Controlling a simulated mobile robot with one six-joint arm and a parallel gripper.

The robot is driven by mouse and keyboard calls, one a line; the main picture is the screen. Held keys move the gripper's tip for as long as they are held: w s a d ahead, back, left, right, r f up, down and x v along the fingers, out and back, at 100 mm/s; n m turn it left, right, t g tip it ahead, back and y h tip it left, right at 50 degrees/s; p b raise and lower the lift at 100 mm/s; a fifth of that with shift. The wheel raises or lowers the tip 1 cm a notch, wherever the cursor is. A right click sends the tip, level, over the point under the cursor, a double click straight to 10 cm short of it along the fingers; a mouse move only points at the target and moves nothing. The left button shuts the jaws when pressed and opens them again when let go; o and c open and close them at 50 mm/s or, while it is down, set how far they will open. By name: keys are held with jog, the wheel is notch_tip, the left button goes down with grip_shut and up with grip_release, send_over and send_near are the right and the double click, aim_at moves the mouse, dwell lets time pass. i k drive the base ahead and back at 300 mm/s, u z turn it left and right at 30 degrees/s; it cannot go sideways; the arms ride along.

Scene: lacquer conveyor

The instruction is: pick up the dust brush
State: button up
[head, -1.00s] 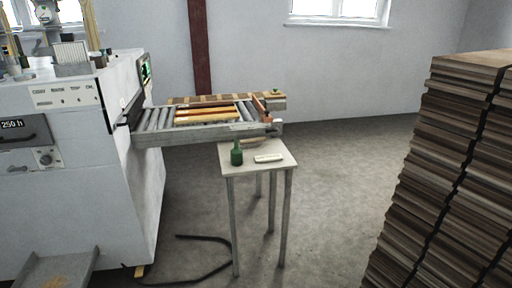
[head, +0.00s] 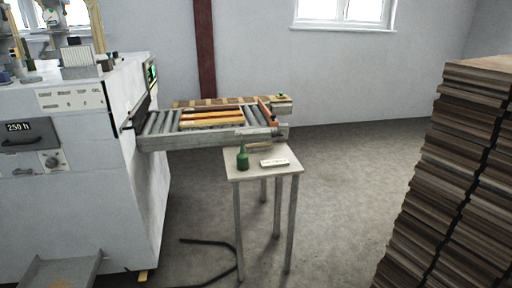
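No gripper of mine shows in the head view. A small pale side table (head: 246,171) stands at the end of the roller conveyor. A slim tan-brown piece (head: 266,146) lies along its back edge and may be the dust brush; it is too small to be sure. A pale flat block (head: 274,162) lies at the right of the tabletop, with faint dark marks along its side. A green bottle (head: 242,159) stands upright at the left of the tabletop.
The roller conveyor (head: 160,126) carries orange-brown strips and leads from a white machine (head: 90,190) at left. A tall stack of dark boards (head: 450,180) fills the right. A dark hose (head: 212,243) lies on the floor. Floor between table and stack is clear.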

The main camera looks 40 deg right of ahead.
aim_at(256, 148)
jog(key=z, duration=0.3)
jog(key=i, duration=1.6)
jog(key=u, duration=0.3)
